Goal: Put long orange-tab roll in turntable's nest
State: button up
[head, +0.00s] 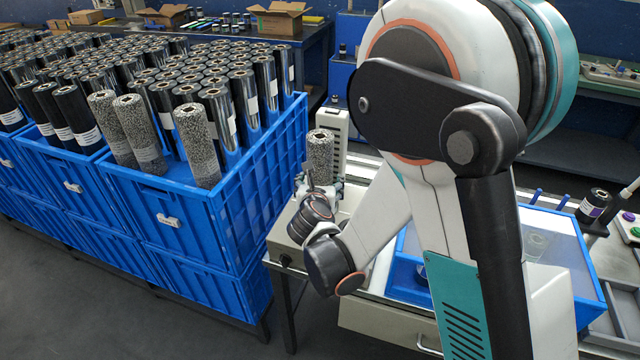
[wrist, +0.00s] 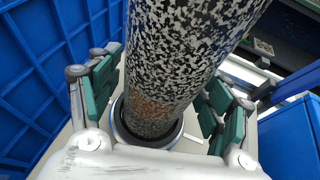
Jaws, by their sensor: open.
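A black-and-white speckled roll (head: 320,153) stands upright at the machine beside the blue crates. In the wrist view the same roll (wrist: 165,60) has its lower end inside a dark ring-shaped seat (wrist: 122,128), which looks like the turntable's nest. A brownish-orange patch shows low on the roll; I cannot tell whether it is the tab. My gripper (head: 318,196) is at the roll's lower part. In the wrist view my gripper (wrist: 162,98) is open, with its green-padded fingers on both sides of the roll and gaps visible. The roll's base is hidden inside the ring.
Blue crates (head: 150,215) full of black, silver and speckled rolls stand close on the left. A blue-rimmed bin (head: 590,300) is on the right. A purple-labelled roll (head: 592,207) stands near a button panel (head: 630,226). A white column (head: 334,122) rises behind the speckled roll.

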jog(key=shift+r, duration=0.1)
jog(key=p+v, duration=0.3)
jog(key=v, duration=0.9)
jog(key=shift+r, duration=0.1)
